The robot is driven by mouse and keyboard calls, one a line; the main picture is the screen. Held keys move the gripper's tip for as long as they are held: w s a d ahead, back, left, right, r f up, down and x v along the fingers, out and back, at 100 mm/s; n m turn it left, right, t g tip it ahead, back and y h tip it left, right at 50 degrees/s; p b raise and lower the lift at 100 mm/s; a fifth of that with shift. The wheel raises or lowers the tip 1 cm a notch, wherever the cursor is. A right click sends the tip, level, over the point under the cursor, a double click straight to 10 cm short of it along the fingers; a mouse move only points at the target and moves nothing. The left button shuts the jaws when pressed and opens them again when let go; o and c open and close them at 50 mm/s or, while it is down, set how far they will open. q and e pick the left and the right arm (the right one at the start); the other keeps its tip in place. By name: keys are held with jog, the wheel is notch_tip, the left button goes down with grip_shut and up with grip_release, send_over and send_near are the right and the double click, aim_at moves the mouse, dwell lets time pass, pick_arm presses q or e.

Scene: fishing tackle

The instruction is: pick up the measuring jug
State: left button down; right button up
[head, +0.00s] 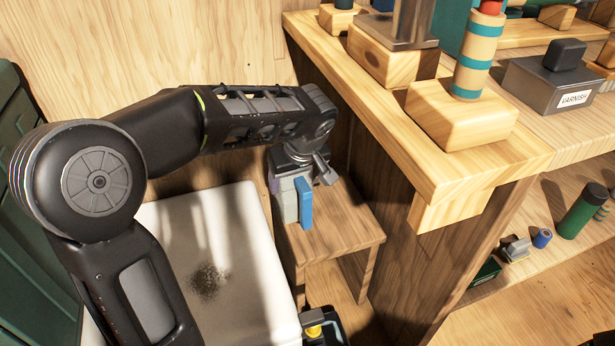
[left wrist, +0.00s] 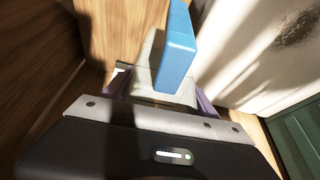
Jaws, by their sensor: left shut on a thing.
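The measuring jug appears to be the pale grey body with a blue upright part, which I take as its handle (head: 304,203). It stands upright at the small wooden stool (head: 342,235); I cannot tell whether its base touches the top. My left gripper (head: 286,180) reaches it from above and is shut on it. In the left wrist view the blue part (left wrist: 177,50) rises ahead of the gripper (left wrist: 162,103), with purplish fingers on both sides of the pale body. The jug's opening is hidden by the gripper. My right gripper is not in view.
A wooden bench (head: 500,165) with wooden blocks and a grey varnish box (head: 553,88) stands right of the stool. A lower shelf holds a green cylinder (head: 583,211). A white surface with a dark speckled patch (head: 165,240) lies left. A dark container (head: 330,316) sits below.

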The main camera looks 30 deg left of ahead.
pick_arm(q)
jog(key=shift+s+a+r+p, duration=0.35)
jog(key=shift+s+a+r, duration=0.3)
jog(key=shift+s+a, duration=0.2)
jog(key=shift+s+a+r+p, duration=0.3)
jog(key=shift+s+a+r, duration=0.4)
jog(key=shift+s, duration=0.15)
